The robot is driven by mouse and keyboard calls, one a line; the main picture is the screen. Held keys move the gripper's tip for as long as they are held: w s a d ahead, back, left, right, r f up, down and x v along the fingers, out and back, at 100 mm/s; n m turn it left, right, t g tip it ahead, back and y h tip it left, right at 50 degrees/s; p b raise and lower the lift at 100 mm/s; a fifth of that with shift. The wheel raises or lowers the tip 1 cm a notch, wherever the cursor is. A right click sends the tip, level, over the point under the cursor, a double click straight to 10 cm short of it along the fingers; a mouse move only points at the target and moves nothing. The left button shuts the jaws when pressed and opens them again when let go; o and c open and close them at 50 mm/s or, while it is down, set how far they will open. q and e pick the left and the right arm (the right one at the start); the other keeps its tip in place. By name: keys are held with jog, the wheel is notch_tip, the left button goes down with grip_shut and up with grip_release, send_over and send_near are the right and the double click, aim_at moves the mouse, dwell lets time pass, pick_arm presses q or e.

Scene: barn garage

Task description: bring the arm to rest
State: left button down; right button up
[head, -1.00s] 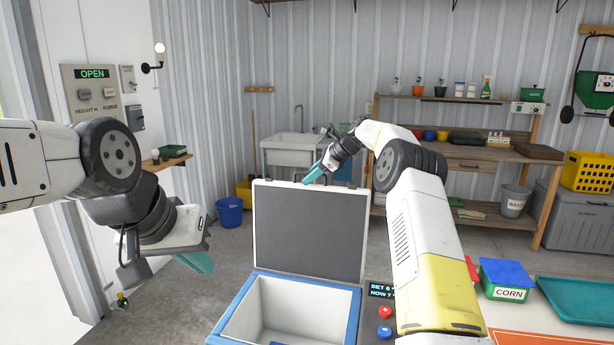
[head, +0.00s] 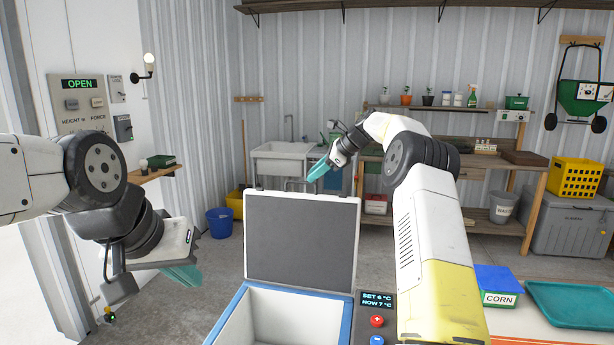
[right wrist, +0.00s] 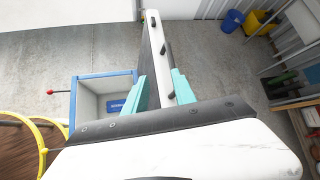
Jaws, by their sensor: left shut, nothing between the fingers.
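My right gripper (head: 318,172) is by the top edge of the raised grey lid (head: 300,240) of the blue-and-white cooler box (head: 228,318), near the lid's handle. In the right wrist view its two teal fingers (right wrist: 160,92) stand apart, and the lid's white edge (right wrist: 152,22) shows between and beyond them. I cannot tell whether they touch the lid. My left gripper (head: 185,275) hangs over bare floor left of the box, its teal fingers shut and empty. The box stands open; the wrist view shows a blue item (right wrist: 117,106) inside.
A control panel (head: 377,310) with red and blue buttons adjoins the box. A green corn box (head: 500,298) and teal tray (head: 570,302) lie to the right. A sink (head: 288,160), workbench and blue bucket (head: 219,222) stand behind. Floor left of the box is clear.

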jog(key=s+r+n+h, duration=0.2)
jog(key=s+r+n, duration=0.3)
jog(key=s, duration=0.8)
jog(key=s+r+n+h, duration=0.2)
jog(key=s+r+n, duration=0.3)
jog(key=s, duration=0.7)
jog(key=s+d+f+n, duration=0.1)
jog(key=s+f+n, duration=0.4)
jog(key=s, duration=0.8)
jog(key=s+d+f+n+t+h, duration=0.1)
jog(key=s+f+n, duration=0.4)
jog(key=s, duration=0.7)
jog(key=shift+s+f+n+h, duration=0.3)
jog(key=shift+s+f+n, duration=0.1)
jog(key=shift+f, duration=0.1)
